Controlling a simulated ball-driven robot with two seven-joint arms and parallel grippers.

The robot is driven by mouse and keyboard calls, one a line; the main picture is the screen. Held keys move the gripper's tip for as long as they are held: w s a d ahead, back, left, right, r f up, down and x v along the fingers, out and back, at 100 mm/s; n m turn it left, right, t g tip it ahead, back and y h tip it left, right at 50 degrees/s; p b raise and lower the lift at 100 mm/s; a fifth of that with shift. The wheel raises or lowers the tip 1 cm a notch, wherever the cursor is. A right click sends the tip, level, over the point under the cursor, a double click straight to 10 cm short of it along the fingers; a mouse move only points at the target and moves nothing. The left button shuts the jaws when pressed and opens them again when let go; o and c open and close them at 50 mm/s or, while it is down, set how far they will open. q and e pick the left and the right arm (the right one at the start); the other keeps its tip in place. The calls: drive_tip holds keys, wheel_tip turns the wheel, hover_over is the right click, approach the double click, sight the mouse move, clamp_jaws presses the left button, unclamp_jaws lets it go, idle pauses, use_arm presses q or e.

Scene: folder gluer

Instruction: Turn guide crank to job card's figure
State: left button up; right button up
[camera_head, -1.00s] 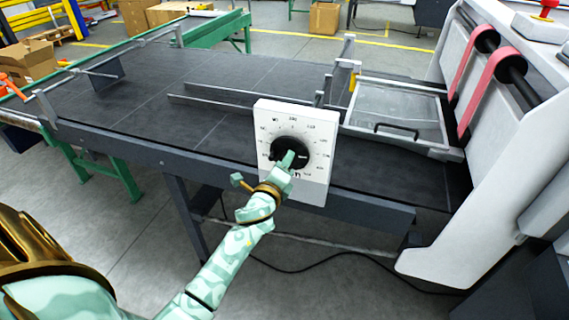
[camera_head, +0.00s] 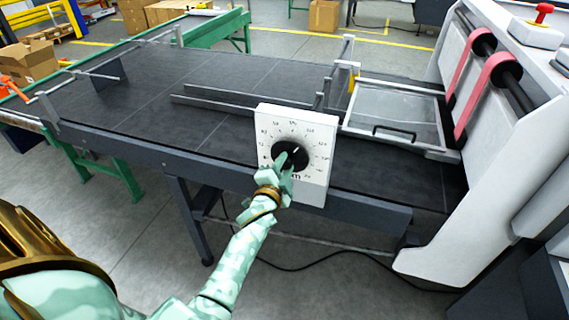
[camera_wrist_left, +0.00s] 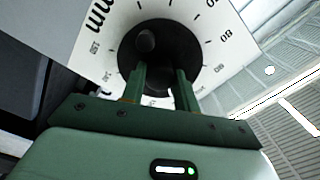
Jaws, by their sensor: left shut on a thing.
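The guide crank is a black round knob (camera_head: 297,151) on a white dial plate (camera_head: 318,185) with printed figures, fixed to the table's near side. My left gripper (camera_head: 284,162) is at the knob's lower left and shut on part of it; its fingers hide that part. In the left wrist view the two green fingers (camera_wrist_left: 160,84) reach onto the black knob (camera_wrist_left: 195,55), and a dark round stub shows just above them. A few figures and "mm" show on the dial plate (camera_wrist_left: 225,35). The job card cannot be made out. My right gripper is not in view.
The dark feed table (camera_head: 150,110) stretches left, with metal guide rails (camera_head: 215,102) behind the dial. A clear cover (camera_head: 395,105) with a handle and the white machine housing (camera_head: 450,215) stand on the right. A cable lies on the floor below.

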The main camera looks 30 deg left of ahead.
use_arm(q)
drive_tip(key=n+p, duration=0.3)
drive_tip(key=n, duration=0.3)
drive_tip(key=shift+n, duration=0.3)
drive_tip(key=n+p, duration=0.1)
drive_tip(key=n, duration=0.2)
drive_tip(key=shift+p, duration=0.35)
drive_tip(key=shift+f+n+p, duration=0.1)
drive_tip(key=shift+n+p, duration=0.35)
drive_tip(key=shift+n, duration=0.65)
drive_tip(key=o, duration=1)
drive_tip(key=shift+c, duration=0.2)
